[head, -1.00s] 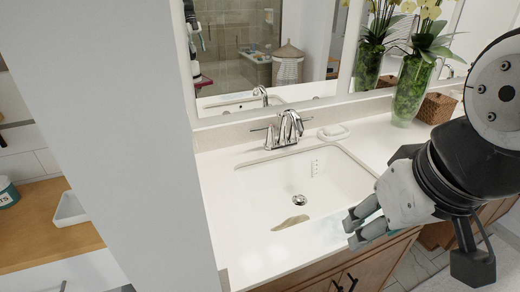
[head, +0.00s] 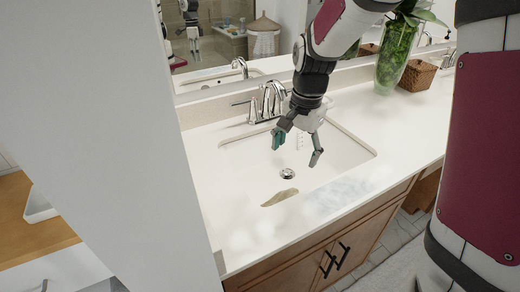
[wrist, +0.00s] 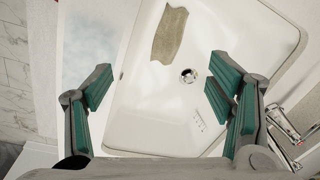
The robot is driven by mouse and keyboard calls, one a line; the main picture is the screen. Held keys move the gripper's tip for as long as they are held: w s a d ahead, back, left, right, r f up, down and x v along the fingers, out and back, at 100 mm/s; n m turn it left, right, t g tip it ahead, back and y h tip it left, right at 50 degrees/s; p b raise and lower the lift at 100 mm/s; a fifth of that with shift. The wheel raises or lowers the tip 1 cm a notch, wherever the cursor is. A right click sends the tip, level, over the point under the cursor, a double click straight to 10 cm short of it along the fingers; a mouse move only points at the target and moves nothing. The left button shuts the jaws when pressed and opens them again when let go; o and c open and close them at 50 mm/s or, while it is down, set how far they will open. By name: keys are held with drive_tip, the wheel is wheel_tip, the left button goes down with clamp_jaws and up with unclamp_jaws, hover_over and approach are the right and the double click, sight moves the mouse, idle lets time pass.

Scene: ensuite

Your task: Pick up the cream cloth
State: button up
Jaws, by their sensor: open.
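The cream cloth (head: 280,197) is a small, flat, wavy-edged beige piece inside the white sink (head: 345,163), against its near side. In the wrist view the cloth (wrist: 169,35) shows at the top middle, beyond my fingertips, with the drain below it and to the right. My gripper (head: 297,150) hangs over the sink, pointing down, behind the cloth and toward the faucet. In the wrist view my gripper (wrist: 157,78) has its two green-padded fingers spread wide with nothing between them. The cloth is fully visible and apart from the fingers.
The chrome faucet (head: 270,101) stands at the back of the sink, close to my arm. A glass vase (head: 397,55) with a plant and a wicker basket (head: 417,75) stand at the back right. A grey-white wall (head: 120,140) edges the counter on the left. The front counter is clear.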

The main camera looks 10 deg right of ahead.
drive_tip(key=w+f+m+g, duration=0.1)
drive_tip(key=w+f+m, duration=0.15)
drive_tip(key=f, duration=0.25)
drive_tip(key=w+f+m, duration=0.1)
drive_tip(key=w+f, duration=0.2)
drive_tip(key=f, duration=0.3)
hover_over(283, 197)
drive_tip(key=f, duration=0.8)
drive_tip(key=shift+s+d+b, duration=0.15)
drive_tip(key=shift+s+b, duration=0.1)
drive_tip(key=shift+b, duration=0.15)
drive_tip(key=shift+w+f, duration=0.2)
drive_tip(key=shift+f, duration=2.55)
drive_tip(key=c, duration=1.1)
